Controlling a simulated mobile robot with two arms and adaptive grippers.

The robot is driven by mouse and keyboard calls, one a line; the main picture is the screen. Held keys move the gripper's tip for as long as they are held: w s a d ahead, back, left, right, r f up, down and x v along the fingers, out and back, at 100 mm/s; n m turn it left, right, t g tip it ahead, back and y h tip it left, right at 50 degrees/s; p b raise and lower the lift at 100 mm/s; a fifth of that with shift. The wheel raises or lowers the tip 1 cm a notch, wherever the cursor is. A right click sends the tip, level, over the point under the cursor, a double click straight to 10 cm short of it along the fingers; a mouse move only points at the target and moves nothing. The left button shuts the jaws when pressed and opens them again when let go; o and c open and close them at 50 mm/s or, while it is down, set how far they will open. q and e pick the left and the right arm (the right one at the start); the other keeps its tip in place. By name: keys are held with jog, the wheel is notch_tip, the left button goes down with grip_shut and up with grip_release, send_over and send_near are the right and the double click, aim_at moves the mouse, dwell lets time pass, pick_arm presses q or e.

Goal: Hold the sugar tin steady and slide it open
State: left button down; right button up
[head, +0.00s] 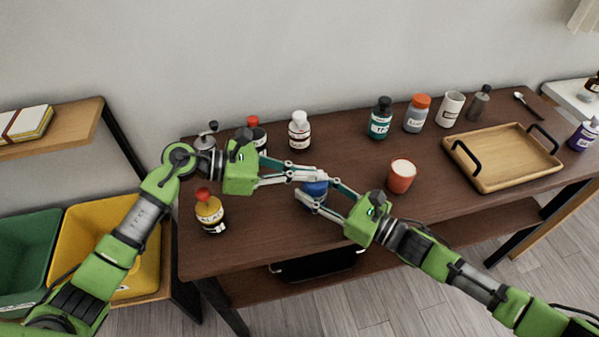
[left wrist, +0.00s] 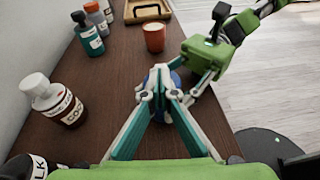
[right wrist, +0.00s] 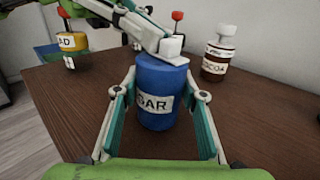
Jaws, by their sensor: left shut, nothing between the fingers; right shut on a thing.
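The sugar tin (head: 313,190) is blue and stands upright near the middle of the table. Its white label, partly readable as "GAR", faces me in the right wrist view (right wrist: 155,85). My right gripper (head: 318,197) is shut on the tin, with one finger on each side of it. My left gripper (head: 322,175) is shut and empty, its fingertips at the tin's top. In the left wrist view the left fingertips (left wrist: 160,82) cover most of the tin. The tin's lid is largely hidden behind the left fingers, so I cannot tell its position.
A mustard-coloured jar with a red knob (head: 209,212) stands at the left front. An orange cup (head: 401,176) stands right of the tin. Several bottles, including the cocoa bottle (head: 299,131), line the back. A wooden tray (head: 500,158) lies at the right.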

pick_arm(q)
jog(key=v, duration=1)
pick_arm(e)
jog(key=o, duration=1.3)
